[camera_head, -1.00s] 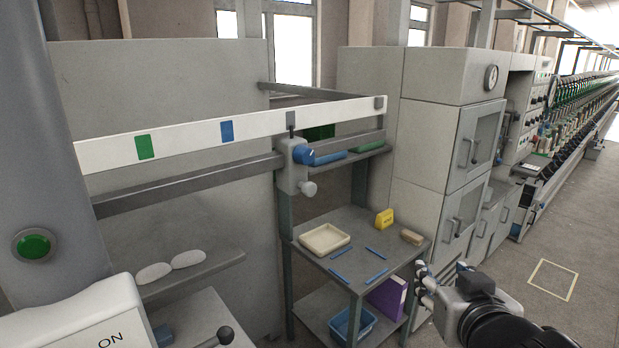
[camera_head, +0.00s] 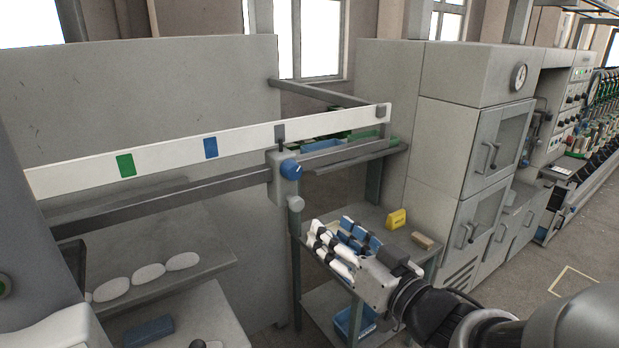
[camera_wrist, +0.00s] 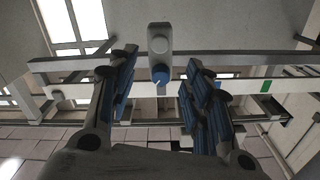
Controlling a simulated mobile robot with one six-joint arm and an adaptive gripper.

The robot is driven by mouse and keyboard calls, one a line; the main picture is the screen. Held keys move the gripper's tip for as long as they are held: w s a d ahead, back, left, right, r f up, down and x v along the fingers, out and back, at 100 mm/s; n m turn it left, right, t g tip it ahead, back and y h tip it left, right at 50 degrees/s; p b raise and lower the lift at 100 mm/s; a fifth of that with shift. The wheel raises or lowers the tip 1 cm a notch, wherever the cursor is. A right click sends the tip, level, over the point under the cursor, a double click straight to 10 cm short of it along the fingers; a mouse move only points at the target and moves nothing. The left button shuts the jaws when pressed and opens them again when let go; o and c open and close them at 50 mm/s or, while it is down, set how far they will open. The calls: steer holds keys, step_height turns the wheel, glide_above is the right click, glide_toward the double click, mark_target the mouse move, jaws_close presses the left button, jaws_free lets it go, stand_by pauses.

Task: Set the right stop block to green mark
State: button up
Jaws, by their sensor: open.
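The grey stop block (camera_head: 282,178) sits on the dark rail with a blue knob (camera_head: 291,169) on its front and a grey round knob below. Its dark pointer (camera_head: 280,132) stands at the white scale bar, right of the blue mark (camera_head: 210,148). The green mark (camera_head: 125,165) is farther left. My gripper (camera_head: 335,235) is open and empty, in front of the shelf, lower right of the block. In the wrist view, the stop block (camera_wrist: 158,42) and blue knob (camera_wrist: 160,76) appear between the open fingers, apart from them; the green mark (camera_wrist: 266,87) is at right.
The white scale bar (camera_head: 330,124) runs above the dark rail (camera_head: 160,199). A small shelf table with a yellow block (camera_head: 397,219) and brown block (camera_head: 422,240) stands behind my gripper. Grey cabinets (camera_head: 455,130) stand right. White oval items (camera_head: 149,273) lie on the left shelf.

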mark_target(299, 206)
steer(key=p+x, duration=0.9)
steer(key=x, duration=0.4)
steer(key=shift+a, duration=0.1)
jaws_close()
stand_by(0.5)
